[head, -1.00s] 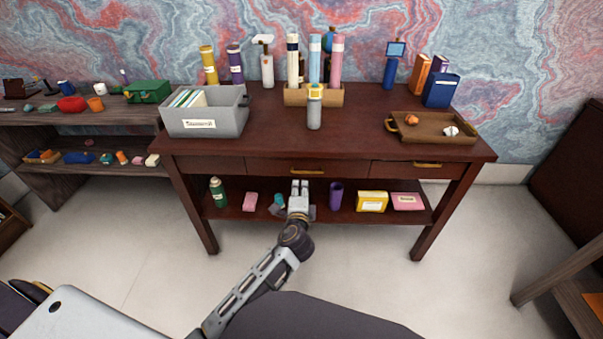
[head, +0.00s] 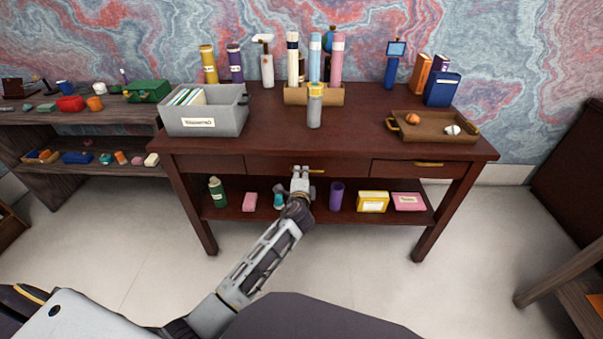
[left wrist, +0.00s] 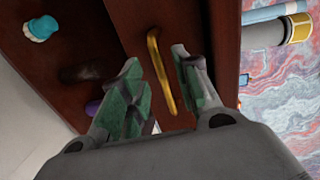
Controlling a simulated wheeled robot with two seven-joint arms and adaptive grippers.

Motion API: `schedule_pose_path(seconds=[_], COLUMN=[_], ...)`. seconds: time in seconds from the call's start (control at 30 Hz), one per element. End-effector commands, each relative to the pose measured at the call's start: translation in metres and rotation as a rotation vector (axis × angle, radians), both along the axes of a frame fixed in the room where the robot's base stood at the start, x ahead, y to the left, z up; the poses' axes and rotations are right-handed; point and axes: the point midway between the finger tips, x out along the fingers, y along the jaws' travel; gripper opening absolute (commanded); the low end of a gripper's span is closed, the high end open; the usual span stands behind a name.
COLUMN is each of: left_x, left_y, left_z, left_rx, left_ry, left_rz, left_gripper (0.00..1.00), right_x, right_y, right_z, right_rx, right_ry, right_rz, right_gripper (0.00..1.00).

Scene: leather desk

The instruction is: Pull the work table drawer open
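The work table (head: 345,130) is dark reddish-brown wood with drawers along its front. Its middle drawer (head: 268,165) is closed, its face level with the table front. My left gripper (head: 300,172) is at the middle drawer's brass handle, covering most of it in the head view. In the left wrist view the brass handle (left wrist: 160,70) runs between the two green-padded fingers of my left gripper (left wrist: 158,80). The fingers are apart and do not visibly clamp the handle. The right drawer (head: 418,169) has its own brass handle and is closed. My right gripper is not in view.
A grey bin (head: 208,118), a grey bottle with a yellow top (head: 314,108) and a wooden tray (head: 434,128) stand on the table. The lower shelf holds a purple cup (head: 336,195) and a yellow box (head: 372,201). The floor in front is clear.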

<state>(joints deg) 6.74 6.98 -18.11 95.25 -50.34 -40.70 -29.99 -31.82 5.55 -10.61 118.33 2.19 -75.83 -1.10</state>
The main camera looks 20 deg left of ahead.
Motion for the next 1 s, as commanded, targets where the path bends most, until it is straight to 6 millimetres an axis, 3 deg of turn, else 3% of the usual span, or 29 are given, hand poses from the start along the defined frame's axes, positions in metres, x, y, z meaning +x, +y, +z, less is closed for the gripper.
schedule_pose_path(seconds=[0.4, 0.87, 1.0], left_x=[0.032, 0.036, 0.036], left_y=[0.009, 0.010, 0.010], left_z=[-0.007, -0.008, -0.008], left_rx=[-0.001, -0.001, -0.001], left_ry=[0.000, 0.001, 0.001], left_rz=[0.000, 0.000, 0.000], left_gripper=[0.32, 0.32, 0.14], right_x=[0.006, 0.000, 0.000], right_y=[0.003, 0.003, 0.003], right_z=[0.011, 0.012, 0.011], right_rx=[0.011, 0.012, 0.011], right_ry=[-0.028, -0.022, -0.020], right_rz=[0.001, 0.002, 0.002], right_gripper=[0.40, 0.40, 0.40])
